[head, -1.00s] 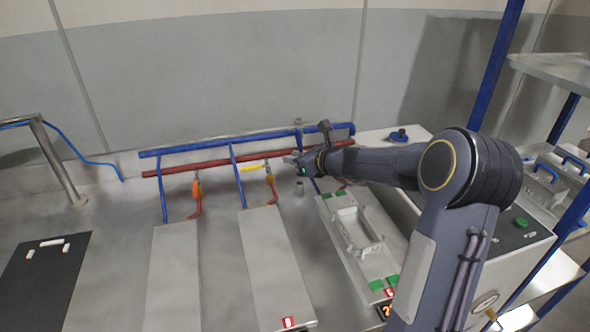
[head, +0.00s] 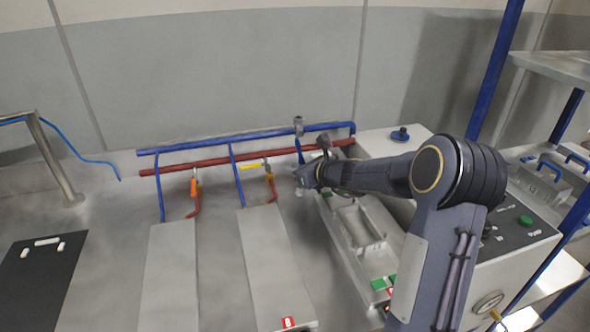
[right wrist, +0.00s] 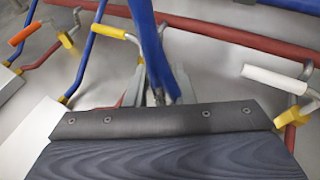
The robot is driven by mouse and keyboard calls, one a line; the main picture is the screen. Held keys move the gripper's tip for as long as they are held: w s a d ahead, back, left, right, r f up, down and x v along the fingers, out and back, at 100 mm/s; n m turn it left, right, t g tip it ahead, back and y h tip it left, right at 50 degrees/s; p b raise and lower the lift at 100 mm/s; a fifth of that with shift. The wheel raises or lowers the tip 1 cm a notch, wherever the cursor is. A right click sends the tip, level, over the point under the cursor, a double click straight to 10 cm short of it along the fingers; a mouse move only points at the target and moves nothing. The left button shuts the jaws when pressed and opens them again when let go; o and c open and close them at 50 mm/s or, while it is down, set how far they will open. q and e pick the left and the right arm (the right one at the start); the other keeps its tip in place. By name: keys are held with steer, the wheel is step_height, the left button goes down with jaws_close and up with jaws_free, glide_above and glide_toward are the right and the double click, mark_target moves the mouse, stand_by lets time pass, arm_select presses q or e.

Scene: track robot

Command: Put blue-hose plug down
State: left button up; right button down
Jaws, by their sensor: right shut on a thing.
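My right gripper (head: 298,178) is low over the bench, in front of the red pipe and beside the far end of the right-hand tray. It is shut on the blue-hose plug (head: 299,192), a small grey end that shows just below the fingers. In the right wrist view, the blue hose (right wrist: 148,38) runs down between the two grey fingers (right wrist: 157,88). The plug is mostly hidden there, and I cannot tell whether it touches a surface. In the head view the hose (head: 300,150) drops from a grey fitting on the blue pipe. My left gripper is not in view.
Blue (head: 215,143) and red (head: 215,163) pipes cross behind the gripper. Orange (head: 194,187), yellow (head: 250,167) and white (right wrist: 275,80) valve handles stand nearby. A fixture tray (head: 362,228) lies to the right of two flat plates. The bench at left has clear room.

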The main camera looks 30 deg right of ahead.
steer(key=c, duration=1.2)
jaws_free()
steer(key=shift+c, duration=0.2)
